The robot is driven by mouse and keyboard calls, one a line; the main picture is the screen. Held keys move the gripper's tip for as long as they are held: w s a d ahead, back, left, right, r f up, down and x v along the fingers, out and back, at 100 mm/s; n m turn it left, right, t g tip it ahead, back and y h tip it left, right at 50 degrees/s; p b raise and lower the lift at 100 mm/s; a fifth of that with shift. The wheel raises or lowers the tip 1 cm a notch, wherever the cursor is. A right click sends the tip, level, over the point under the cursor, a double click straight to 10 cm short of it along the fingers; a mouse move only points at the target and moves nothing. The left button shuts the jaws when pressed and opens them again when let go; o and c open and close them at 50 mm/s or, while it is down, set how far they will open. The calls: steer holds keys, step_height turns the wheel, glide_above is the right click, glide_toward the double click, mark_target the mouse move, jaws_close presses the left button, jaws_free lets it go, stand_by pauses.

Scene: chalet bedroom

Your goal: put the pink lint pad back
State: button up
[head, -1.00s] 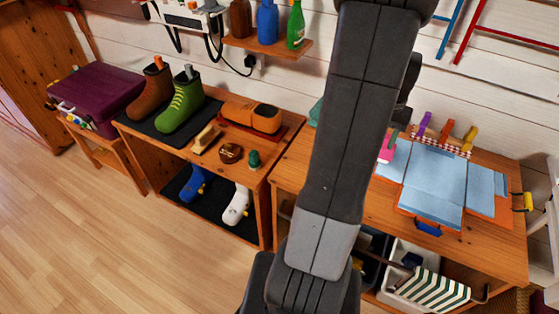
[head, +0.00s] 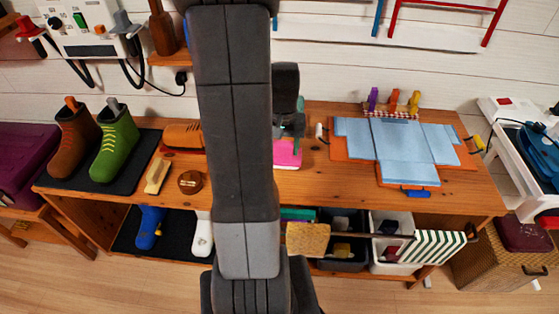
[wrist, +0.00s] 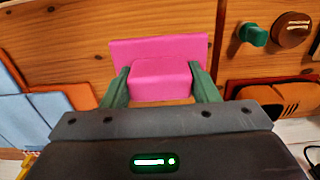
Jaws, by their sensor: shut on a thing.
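The pink lint pad (wrist: 160,75) is a flat pink plate with a raised pink block, seen in the wrist view. My gripper (wrist: 160,88) has green fingers closed on either side of that block. In the head view the lint pad (head: 287,153) shows below my gripper (head: 288,138), over the wooden bench between the shoes and the blue folding board. My arm hides part of the bench to its left. I cannot tell whether the pad touches the bench top.
The blue folding board (head: 400,150) lies on an orange base to the right. A brush (head: 157,177), a round brown tin (head: 190,182) and boots on a black mat (head: 70,175) stand left. Bins (head: 392,255) sit on the shelf below.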

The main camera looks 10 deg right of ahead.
mark_target(282, 158)
steer(key=shift+f, duration=2.4)
steer(key=shift+f, duration=0.25)
steer(key=o, duration=1.1)
steer(key=shift+r, duration=0.1)
step_height(282, 158, up, 12)
steer(key=shift+r, duration=0.15)
steer(key=shift+s, duration=0.15)
